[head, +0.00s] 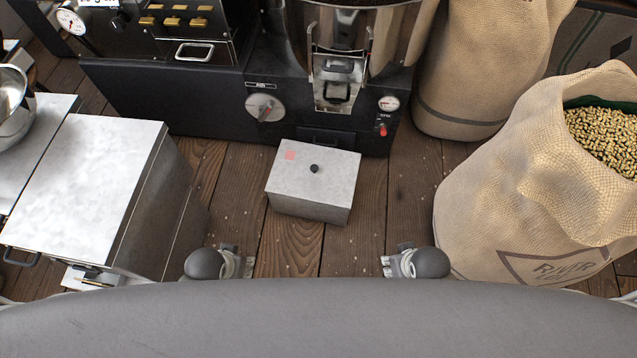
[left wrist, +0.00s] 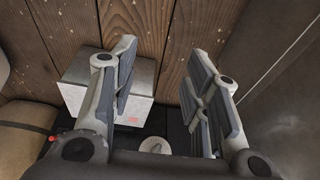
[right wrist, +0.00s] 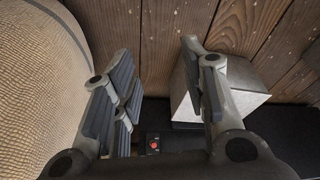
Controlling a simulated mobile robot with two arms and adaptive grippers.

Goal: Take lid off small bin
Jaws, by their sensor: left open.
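The small bin (head: 308,208) is a grey metal box on the plank floor, at the middle of the head view. Its flat lid (head: 336,184) is on top, with a black knob (head: 314,168) and a pinkish square mark. The bin also shows partly behind fingers in the left wrist view (left wrist: 143,84) and the right wrist view (right wrist: 243,103). My left gripper (head: 245,263) is open and empty, nearer me and left of the bin. My right gripper (head: 391,264) is open and empty, nearer me and right of it. Neither touches the bin.
A black roasting machine (head: 190,100) stands just behind the bin. A metal cabinet (head: 75,190) is at the left. A burlap sack of beans (head: 490,210) stands close on the right, with another sack (head: 460,70) behind. Floor around the bin's front and sides is clear.

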